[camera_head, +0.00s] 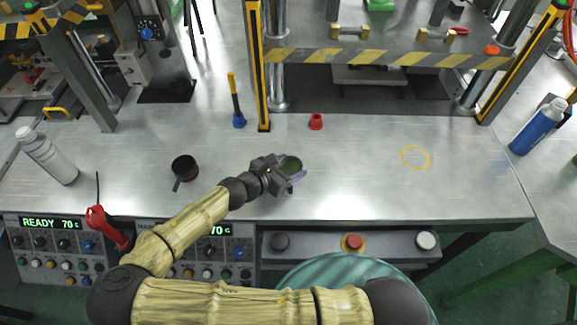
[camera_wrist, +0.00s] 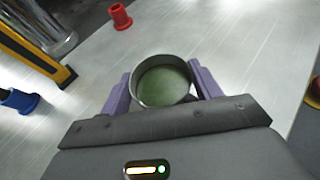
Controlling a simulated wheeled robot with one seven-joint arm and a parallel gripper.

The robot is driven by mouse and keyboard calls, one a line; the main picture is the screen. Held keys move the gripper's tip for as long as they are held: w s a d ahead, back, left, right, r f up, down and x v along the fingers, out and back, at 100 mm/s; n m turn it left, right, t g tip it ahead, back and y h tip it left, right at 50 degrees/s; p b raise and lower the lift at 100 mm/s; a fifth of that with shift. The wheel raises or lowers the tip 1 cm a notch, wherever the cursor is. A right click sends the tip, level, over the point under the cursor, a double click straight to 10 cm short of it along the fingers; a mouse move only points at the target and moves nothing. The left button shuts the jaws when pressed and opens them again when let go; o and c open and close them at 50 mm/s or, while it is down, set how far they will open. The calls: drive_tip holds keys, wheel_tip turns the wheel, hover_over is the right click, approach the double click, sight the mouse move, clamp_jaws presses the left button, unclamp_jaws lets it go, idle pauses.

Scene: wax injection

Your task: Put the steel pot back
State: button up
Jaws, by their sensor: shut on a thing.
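The steel pot (camera_head: 291,164) is a small round metal cup with green inside, near the front middle of the metal bench in the head view. My gripper (camera_head: 289,172) is shut on it. In the wrist view, the two purple fingers of my gripper (camera_wrist: 164,88) press the left and right sides of the steel pot (camera_wrist: 163,72). The pot is upright, with its open top showing. Whether its base touches the bench cannot be told. A yellow ring mark (camera_head: 416,157) lies on the bench to the right, with nothing on it.
A dark small pan (camera_head: 184,168) stands to the left. A blue bottle (camera_head: 538,126) stands at far right. The bench between pot and ring is clear.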

drive_tip(key=shift+f, duration=0.1)
drive_tip(key=o, duration=1.2)
drive_tip(key=b+v, duration=0.1)
drive_tip(key=v, duration=1.1)
drive_tip(key=shift+r, duration=0.25)
drive_tip(key=shift+d, duration=0.1)
